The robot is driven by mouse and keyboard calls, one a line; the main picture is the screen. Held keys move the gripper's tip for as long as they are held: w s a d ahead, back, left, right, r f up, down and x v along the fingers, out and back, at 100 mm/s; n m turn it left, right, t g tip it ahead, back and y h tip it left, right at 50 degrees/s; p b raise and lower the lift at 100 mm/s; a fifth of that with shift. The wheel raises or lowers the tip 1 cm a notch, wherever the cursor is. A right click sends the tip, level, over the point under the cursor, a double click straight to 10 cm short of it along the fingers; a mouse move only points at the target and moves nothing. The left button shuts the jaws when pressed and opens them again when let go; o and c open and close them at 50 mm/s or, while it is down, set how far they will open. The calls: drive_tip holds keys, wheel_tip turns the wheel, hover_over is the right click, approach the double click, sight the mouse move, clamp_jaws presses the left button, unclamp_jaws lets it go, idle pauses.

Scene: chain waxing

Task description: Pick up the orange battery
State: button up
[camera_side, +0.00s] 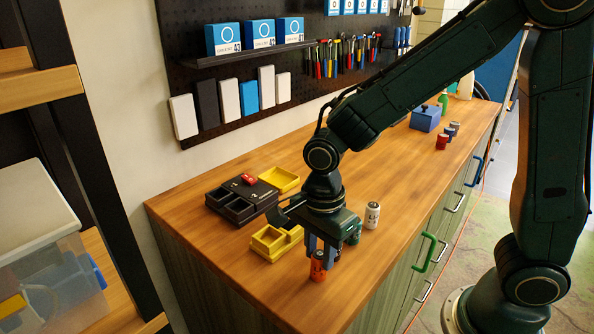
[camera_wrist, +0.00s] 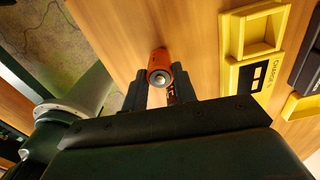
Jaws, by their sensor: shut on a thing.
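The orange battery (camera_side: 318,268) stands near the front edge of the wooden counter in the side view. My gripper (camera_side: 325,257) is above it with its fingers down around the battery's upper part. In the wrist view the battery (camera_wrist: 160,68) shows its orange side and metal end between the two fingertips of my gripper (camera_wrist: 161,83). The jaws are shut on it. Whether its lower end touches the counter cannot be told.
A white battery (camera_side: 372,215) stands to the right. A blue box (camera_side: 425,119) and several small cylinders stand farther back. The counter's middle is clear.

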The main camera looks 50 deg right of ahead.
sight(319, 254)
wheel_tip(319, 254, up, 18)
idle(0.6)
drive_tip(key=shift+f, duration=0.15)
idle(0.4)
